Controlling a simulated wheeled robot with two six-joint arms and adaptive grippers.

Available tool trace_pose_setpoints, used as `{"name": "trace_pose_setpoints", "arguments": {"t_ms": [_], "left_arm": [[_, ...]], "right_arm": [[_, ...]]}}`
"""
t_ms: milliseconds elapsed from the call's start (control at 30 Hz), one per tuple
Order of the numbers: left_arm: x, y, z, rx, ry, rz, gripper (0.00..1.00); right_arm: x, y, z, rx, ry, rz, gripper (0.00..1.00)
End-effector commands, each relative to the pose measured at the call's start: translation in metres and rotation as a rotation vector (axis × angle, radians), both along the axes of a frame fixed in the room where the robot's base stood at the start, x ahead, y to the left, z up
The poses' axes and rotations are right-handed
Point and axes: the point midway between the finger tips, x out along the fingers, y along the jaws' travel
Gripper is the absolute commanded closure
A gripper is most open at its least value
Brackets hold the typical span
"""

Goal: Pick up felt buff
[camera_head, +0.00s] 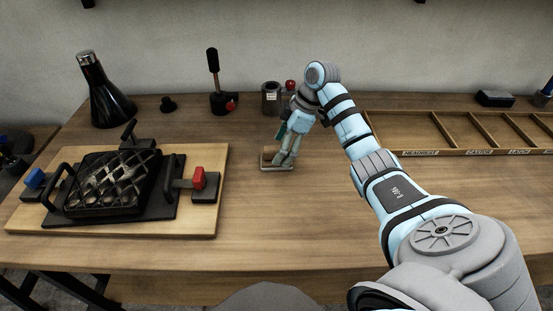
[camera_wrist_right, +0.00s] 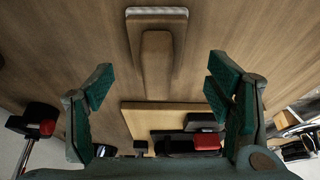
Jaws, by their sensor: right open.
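The felt buff (camera_head: 268,163) is a small wooden block with a pale edge, on the bench near the middle of the head view, partly hidden by my right gripper. In the right wrist view the felt buff (camera_wrist_right: 157,62) shows a wide top with a pale strip and a narrower wooden handle pointing down the picture. My right gripper (camera_head: 285,150) hangs over it, pointing down. In the wrist view the right gripper (camera_wrist_right: 162,88) is open and empty, with green-padded fingers apart on either side of the handle line, not touching it. My left gripper is out of view.
A wooden board (camera_head: 215,165) with a black waffle-patterned press (camera_head: 115,180) is at the left. A black cone-shaped bottle (camera_head: 107,95), a lever tool (camera_head: 216,85) and a dark cup (camera_head: 271,98) stand behind. A divided wooden tray (camera_head: 440,148) is at the right. The front middle bench is clear.

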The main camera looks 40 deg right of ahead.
Motion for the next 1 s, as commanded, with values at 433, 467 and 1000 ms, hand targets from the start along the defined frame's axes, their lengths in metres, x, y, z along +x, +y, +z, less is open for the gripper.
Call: {"name": "trace_pose_setpoints", "arguments": {"t_ms": [433, 467, 1000], "left_arm": [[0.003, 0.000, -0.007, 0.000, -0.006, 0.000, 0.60], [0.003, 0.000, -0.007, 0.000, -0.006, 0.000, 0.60], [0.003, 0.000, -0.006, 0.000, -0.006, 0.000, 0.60]], "right_arm": [[0.011, 0.010, -0.035, 0.000, 0.001, 0.004, 0.31], [0.011, 0.010, -0.035, 0.000, 0.001, 0.004, 0.36], [0.011, 0.010, -0.032, 0.001, -0.001, 0.003, 0.80]]}}
